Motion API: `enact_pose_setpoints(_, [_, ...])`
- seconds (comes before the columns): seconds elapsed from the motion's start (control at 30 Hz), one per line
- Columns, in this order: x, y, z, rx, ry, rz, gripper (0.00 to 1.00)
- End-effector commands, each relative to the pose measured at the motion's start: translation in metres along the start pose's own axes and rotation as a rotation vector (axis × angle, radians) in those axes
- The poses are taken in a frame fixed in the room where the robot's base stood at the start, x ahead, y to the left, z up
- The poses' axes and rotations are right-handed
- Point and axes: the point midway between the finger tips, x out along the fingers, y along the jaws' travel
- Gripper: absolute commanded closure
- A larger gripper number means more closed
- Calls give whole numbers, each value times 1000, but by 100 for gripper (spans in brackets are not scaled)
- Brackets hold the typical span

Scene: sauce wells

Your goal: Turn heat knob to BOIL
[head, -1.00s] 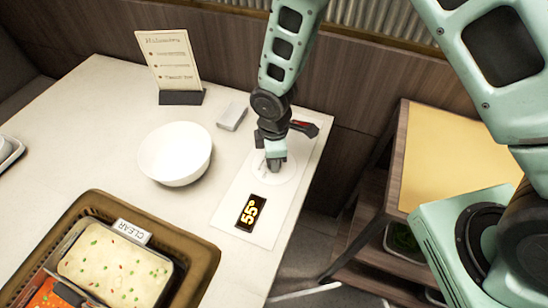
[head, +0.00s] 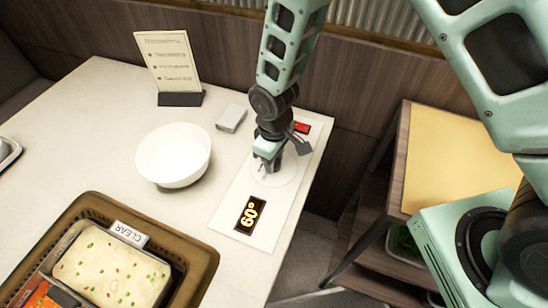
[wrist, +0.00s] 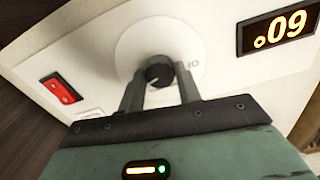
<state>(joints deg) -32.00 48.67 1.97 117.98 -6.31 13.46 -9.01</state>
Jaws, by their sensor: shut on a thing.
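The heat knob (wrist: 158,73) is a small dark knob in the middle of a round white dial (wrist: 135,42) on a pale control panel (head: 226,212). My gripper (wrist: 160,85) has its two fingers on either side of the knob, shut on it. In the head view my gripper (head: 272,162) points down at the dial and hides the knob. The display (head: 248,216) reads 60°; it also shows in the wrist view (wrist: 276,34). Most dial markings are hidden; part of a word shows beside the knob. I cannot see BOIL.
A red switch (wrist: 61,88) sits on the panel. A white bowl (head: 173,155), a small light block (head: 231,118) and a menu stand (head: 170,62) are on the table to the left. A brown basket (head: 205,262) with a CLEAR label (head: 129,234) stands in front.

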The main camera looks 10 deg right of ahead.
Motion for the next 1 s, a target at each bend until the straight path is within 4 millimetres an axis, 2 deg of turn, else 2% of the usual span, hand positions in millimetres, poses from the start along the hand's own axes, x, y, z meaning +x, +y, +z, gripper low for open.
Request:
enact_pose_setpoints(0.43, [-1, 1, -1, 13, 2, 1, 89])
enact_pose_setpoints(0.47, [-1, 1, -1, 13, 2, 1, 64])
enact_pose_setpoints(0.53, [-1, 1, -1, 12, 2, 1, 44])
enact_pose_setpoints(0.83, [-1, 0, 0, 11, 1, 1, 44])
enact_pose_setpoints(1.0, [-16, 1, -1, 11, 4, 1, 44])
